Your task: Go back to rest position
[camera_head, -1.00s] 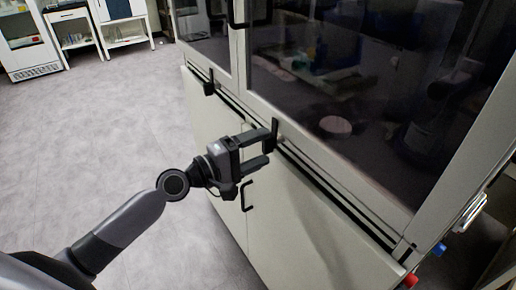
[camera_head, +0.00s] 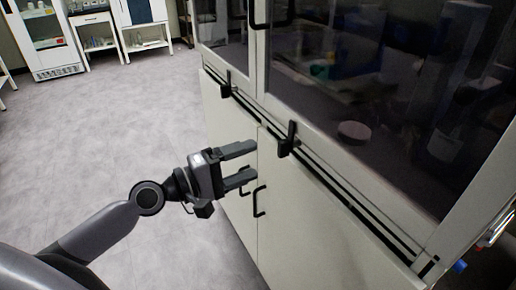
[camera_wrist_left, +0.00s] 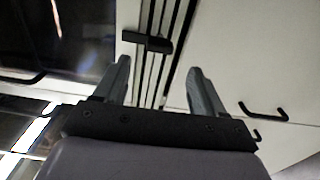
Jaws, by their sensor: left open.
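My left gripper (camera_head: 248,164) is open and empty, in front of the pale cabinet (camera_head: 310,235). Its two fingers point right, toward the cabinet front, below and left of a black sash handle (camera_head: 287,139). In the left wrist view the two fingers of my left gripper (camera_wrist_left: 158,85) are spread apart with nothing between them. A black handle (camera_wrist_left: 147,42) shows beyond and between the fingertips there, apart from them. My right gripper is not in view.
The cabinet has a dark glass front (camera_head: 365,90) above and doors with black pull handles (camera_head: 259,201) below. Another black sash handle (camera_head: 225,84) is further left. Open grey floor (camera_head: 110,120) lies to the left. A white glass-door cabinet (camera_head: 42,40) stands at the back.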

